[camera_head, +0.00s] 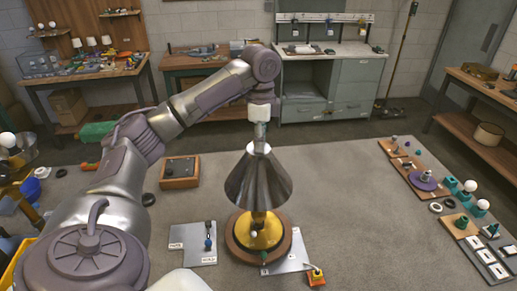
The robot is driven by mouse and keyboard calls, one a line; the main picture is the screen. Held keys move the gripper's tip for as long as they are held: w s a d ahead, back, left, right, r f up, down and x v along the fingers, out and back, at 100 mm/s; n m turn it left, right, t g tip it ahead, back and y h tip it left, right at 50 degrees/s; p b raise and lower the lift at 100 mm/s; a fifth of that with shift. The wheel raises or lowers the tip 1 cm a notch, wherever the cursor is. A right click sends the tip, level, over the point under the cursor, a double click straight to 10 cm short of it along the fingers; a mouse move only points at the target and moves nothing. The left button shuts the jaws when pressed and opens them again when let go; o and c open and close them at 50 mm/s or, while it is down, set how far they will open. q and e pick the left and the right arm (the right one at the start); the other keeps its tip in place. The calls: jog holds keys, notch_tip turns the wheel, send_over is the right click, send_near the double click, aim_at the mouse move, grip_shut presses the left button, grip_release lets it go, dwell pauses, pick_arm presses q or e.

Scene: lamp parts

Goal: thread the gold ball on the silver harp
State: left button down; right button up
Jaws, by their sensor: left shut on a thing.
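A lamp stands upright near the middle of the bench. Its silver cone shade (258,182) sits over a gold base (258,231) on a round wooden disc (284,247). My left gripper (261,143) points straight down at the top of the shade, directly over the lamp's axis. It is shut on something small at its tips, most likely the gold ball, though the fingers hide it. The silver harp is hidden by the shade and gripper, so I cannot tell whether ball and harp touch. My right gripper is not in view.
A yellow-and-red switch box (316,276) is at front right. A wooden box (180,171) stands at back left. Boards with parts and bulbs (423,181) line the right edge. The bench between is clear.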

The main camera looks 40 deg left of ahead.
pick_arm(q)
jog(key=shift+d+f, duration=0.1)
jog(key=shift+f, duration=0.15)
jog(key=m, duration=0.3)
jog(key=shift+s+m, duration=0.1)
jog(key=shift+m, duration=0.2)
jog(key=m, duration=0.3)
jog(key=shift+m, duration=0.5)
jog(key=m, duration=0.6)
jog(key=shift+s, duration=0.15)
